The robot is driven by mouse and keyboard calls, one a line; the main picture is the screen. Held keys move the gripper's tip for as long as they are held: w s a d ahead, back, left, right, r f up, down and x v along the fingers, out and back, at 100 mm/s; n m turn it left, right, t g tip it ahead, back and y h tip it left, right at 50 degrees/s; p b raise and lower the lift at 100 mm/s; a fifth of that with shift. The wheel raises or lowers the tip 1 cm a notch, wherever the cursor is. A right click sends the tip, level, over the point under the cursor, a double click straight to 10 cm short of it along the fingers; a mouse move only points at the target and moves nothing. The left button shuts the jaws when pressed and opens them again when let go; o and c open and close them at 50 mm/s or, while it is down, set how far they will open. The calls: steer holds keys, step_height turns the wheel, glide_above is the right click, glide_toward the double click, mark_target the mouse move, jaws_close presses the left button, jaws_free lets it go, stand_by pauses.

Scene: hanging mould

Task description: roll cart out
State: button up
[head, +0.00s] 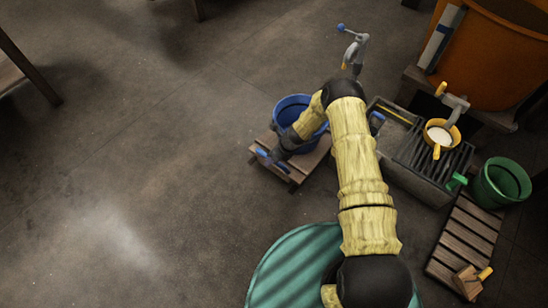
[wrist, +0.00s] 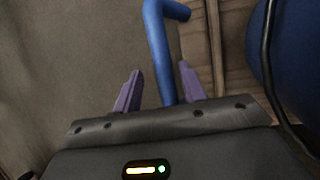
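The cart (head: 304,168) is a low wooden platform left of my arm in the head view, with a blue bucket (head: 291,101) on it. Its blue handle (head: 264,160) is at the near left edge of the platform. My gripper (head: 272,154) is at this handle, and my forearm and wrist hide part of the bucket. In the wrist view, the blue handle bar (wrist: 160,50) runs between the two purple fingers of my gripper (wrist: 159,68). The fingers are apart, with a visible gap to the bar on the left side.
A grey basin with a grate (head: 431,160) stands right of my arm, a yellow mug (head: 440,136) on it. An orange vat (head: 492,55), a green bucket (head: 500,183) and a slatted pallet (head: 464,238) are further right.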

steer(key=shift+w+d+r, duration=0.1)
steer(key=shift+d+r, duration=0.05)
steer(key=shift+r, duration=0.2)
steer(key=p+v, duration=0.7)
steer(key=v, duration=0.9)
steer(key=shift+s+d+r, duration=0.2)
steer(key=shift+r, duration=0.05)
steer(key=shift+a, duration=0.1)
